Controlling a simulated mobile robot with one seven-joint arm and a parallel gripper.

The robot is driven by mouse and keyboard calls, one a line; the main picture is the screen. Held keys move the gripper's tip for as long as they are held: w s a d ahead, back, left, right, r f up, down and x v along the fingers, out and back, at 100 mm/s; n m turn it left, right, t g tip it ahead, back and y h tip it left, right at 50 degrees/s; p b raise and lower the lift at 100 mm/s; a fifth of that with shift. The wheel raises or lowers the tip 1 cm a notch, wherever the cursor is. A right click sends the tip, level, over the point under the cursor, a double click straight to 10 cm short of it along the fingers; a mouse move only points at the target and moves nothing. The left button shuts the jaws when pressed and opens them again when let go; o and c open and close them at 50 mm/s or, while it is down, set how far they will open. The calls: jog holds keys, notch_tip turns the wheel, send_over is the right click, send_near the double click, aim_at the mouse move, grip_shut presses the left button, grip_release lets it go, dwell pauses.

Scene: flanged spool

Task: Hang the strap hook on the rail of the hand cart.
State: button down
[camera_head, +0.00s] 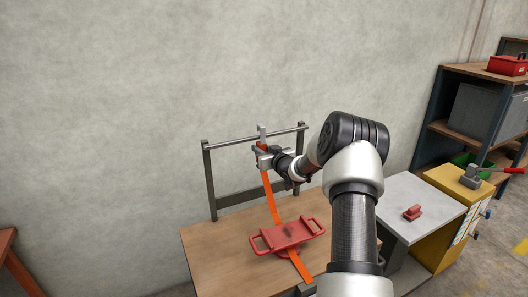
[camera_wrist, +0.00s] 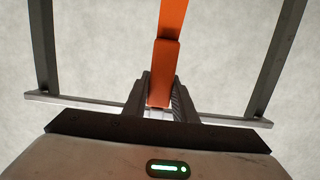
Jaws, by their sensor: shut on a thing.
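The hand cart has a wooden deck (camera_head: 215,248) and an upright dark frame at its back, topped by a grey rail (camera_head: 232,143); the rail also crosses the wrist view (camera_wrist: 75,101). My gripper (camera_head: 265,156) is shut on the strap hook (camera_head: 262,131), at rail height. The pale hook rises above the rail line in the head view; I cannot tell whether it is around the rail or in front of it. The orange strap (camera_head: 270,200) hangs from my gripper to the deck. In the wrist view it enters between the fingers (camera_wrist: 160,100), which hide most of the hook.
A red two-handled piece (camera_head: 287,235) lies on the deck over the strap. A grey-topped table (camera_head: 400,190) with a small red object (camera_head: 412,212) and a yellow cabinet (camera_head: 450,185) stand right. A plain wall is behind the cart.

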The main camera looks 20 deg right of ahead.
jog(key=shift+w+r, duration=0.1)
jog(key=shift+w, duration=0.35)
jog(key=shift+f+b, duration=1.2)
jog(key=shift+f, duration=0.25)
jog(key=c, duration=1.4)
grip_release()
jog(key=shift+o, duration=0.2)
